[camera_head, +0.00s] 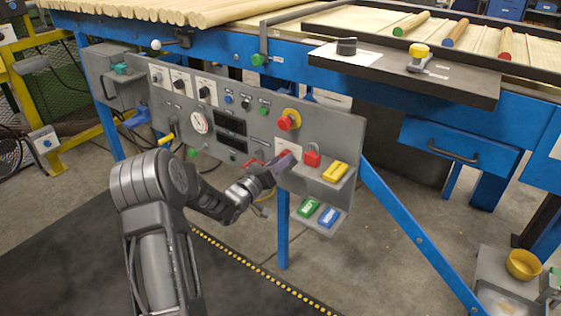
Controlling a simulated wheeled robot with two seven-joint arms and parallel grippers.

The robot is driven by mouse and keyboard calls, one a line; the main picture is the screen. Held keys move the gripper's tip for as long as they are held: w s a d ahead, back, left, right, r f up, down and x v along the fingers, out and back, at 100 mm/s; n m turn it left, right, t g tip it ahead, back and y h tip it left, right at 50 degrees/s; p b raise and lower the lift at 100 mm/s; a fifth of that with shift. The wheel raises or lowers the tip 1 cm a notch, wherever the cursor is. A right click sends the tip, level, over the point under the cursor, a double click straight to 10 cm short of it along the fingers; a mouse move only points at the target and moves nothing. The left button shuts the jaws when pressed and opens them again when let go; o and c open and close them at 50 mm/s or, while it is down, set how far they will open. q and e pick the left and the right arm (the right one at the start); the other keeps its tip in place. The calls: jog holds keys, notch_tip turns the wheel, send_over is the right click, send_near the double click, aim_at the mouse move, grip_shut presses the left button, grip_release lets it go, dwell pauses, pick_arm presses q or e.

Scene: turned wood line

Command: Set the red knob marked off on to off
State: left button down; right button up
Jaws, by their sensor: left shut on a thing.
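The grey control panel (345,137) stands below the blue bench. A red knob (286,154) sits on a pale label plate (290,144) at the panel's lower right, under the red emergency button. My left gripper (281,161) reaches up from the left and is shut on this knob. The fingers cover most of it, so its pointer and the off and on marks cannot be read. My right gripper is not in view.
A red padlock-like block (312,157) is close right of the knob, with a yellow block (335,172) on a ledge beyond. Green (308,206) and blue (328,216) blocks are on a lower shelf. The red emergency button (288,121) juts out above my gripper.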

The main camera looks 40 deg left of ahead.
pick_arm(q)
jog(key=c, duration=1)
grip_release()
jog(key=s+p, duration=0.1)
jog(key=s, duration=0.6)
jog(key=shift+s+d, duration=0.1)
jog(key=shift+s, duration=0.3)
jog(key=shift+f, duration=0.1)
